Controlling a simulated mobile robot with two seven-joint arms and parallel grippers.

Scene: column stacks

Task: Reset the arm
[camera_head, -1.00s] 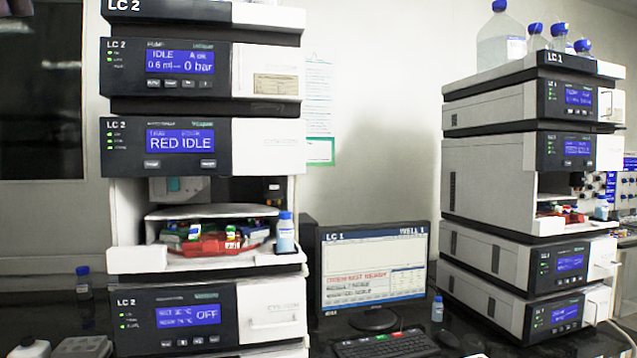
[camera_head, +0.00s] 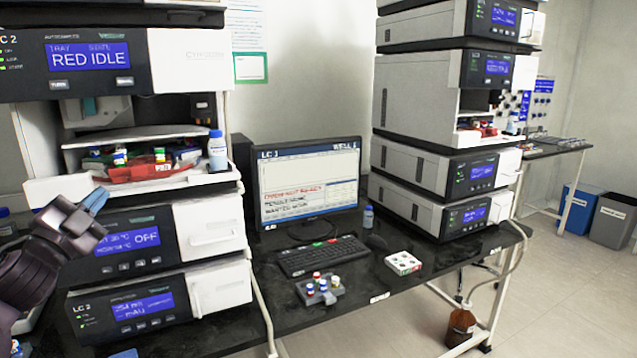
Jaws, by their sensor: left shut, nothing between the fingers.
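My left gripper (camera_head: 97,205) shows at the left of the head view, in front of the LC 2 stack (camera_head: 190,232). Its dark arm comes in from the lower left, and the blue-grey fingers point up and to the right. The fingers are together with nothing between them. The gripper appears just below the open autosampler bay, where a red tray (camera_head: 137,173) holds several small vials. I cannot tell whether it touches the stack. My right gripper is not in view.
The bench holds a monitor (camera_head: 308,190), a keyboard (camera_head: 318,257), a grey vial rack (camera_head: 319,289) and a white box (camera_head: 403,263). A brown bottle (camera_head: 460,328) is below the bench.

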